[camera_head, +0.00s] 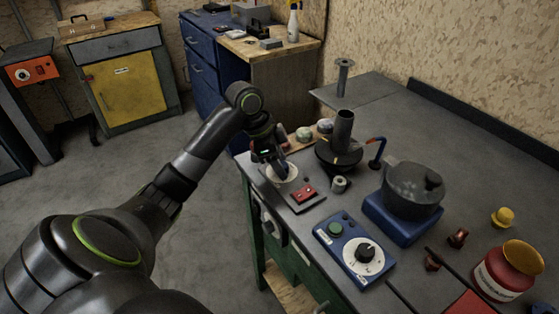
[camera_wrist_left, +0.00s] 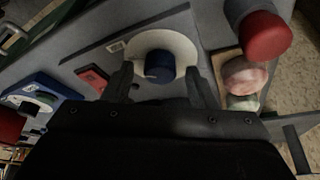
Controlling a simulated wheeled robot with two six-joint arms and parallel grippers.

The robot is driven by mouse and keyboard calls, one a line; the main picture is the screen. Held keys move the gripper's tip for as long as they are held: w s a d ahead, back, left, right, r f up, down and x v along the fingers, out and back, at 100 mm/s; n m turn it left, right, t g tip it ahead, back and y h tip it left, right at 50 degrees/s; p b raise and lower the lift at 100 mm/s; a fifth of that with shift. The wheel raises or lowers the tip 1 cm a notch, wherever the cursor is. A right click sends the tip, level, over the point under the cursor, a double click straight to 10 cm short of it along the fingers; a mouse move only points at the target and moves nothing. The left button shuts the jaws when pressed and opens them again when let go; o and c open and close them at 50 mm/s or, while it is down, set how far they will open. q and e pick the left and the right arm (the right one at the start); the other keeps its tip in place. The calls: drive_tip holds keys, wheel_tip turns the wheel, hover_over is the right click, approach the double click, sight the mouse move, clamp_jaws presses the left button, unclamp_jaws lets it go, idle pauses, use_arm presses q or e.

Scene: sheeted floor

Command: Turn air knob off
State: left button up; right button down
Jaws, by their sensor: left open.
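A dark blue knob (camera_wrist_left: 159,66) sits on a pale round dial (camera_wrist_left: 178,43) in the left wrist view. I take it to be the air knob; no label on it is readable. The pale dial (camera_head: 290,178) also shows in the head view at the bench's left edge, with its knob mostly hidden by my gripper. My left gripper (camera_head: 281,168) is open and points down over the dial. In the left wrist view its fingers (camera_wrist_left: 161,82) stand on either side of the blue knob. Whether they touch it cannot be told. My right gripper is not in view.
A red switch (camera_head: 305,193) lies just in front of the dial. A blue box (camera_head: 331,255) has a green button and black knob. Behind are round knobs (camera_head: 304,133) on a wooden strip and a dark upright cylinder (camera_head: 343,130). A pot (camera_head: 412,190) stands to the right.

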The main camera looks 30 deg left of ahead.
use_arm(q)
drive_tip(key=shift+c, duration=0.3)
